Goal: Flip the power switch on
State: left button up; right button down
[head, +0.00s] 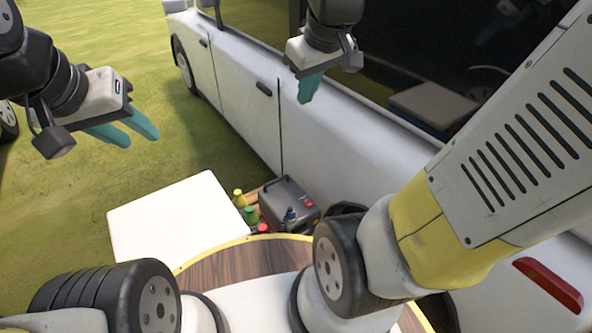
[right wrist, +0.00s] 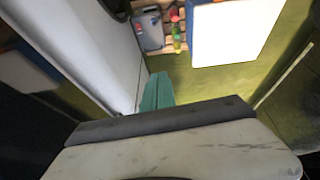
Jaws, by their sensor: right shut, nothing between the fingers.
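A grey power box (head: 287,198) stands low beside the white car, with a small red switch (head: 309,204) on its top. Whether the switch is on or off is too small to tell. The box also shows at the top of the right wrist view (right wrist: 149,32). My right gripper (head: 307,98) is shut and empty, high beside the car and apart from the box. Its teal fingers show in the right wrist view (right wrist: 157,92), pointing toward the box side. My left gripper (head: 142,137) is at the upper left over grass, empty, its two fingers apart.
The white car (head: 240,90) runs along the box's right side. A white table or crate top (head: 165,220) lies left of it. Several small bottles (head: 250,214) stand between them on a wooden surface. A round wooden top (head: 235,268) is in front. Open grass lies left.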

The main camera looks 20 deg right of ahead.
jog(key=w+d+f+n+g+h, duration=0.1)
jog(key=w+d+f+n+g, duration=0.15)
jog(key=w+f+n, duration=0.55)
jog(key=n+g, duration=0.3)
jog(key=n, duration=0.3)
send_over(311, 205)
jog(key=w+a, duration=0.2)
notch_tip(311, 205, down, 23)
notch_tip(311, 205, down, 12)
jog(key=d+n, duration=0.1)
jog(key=n, duration=0.2)
jog(key=shift+d+n+g, duration=0.15)
jog(key=shift+n+g, duration=0.15)
jog(key=shift+g, duration=0.05)
jog(key=shift+w, duration=0.1)
jog(key=shift+h, duration=0.3)
jog(key=f, duration=0.4)
jog(key=s+f, duration=0.1)
jog(key=f, duration=0.8)
jog(key=shift+s+d+f, duration=0.3)
jog(key=shift+f, duration=0.1)
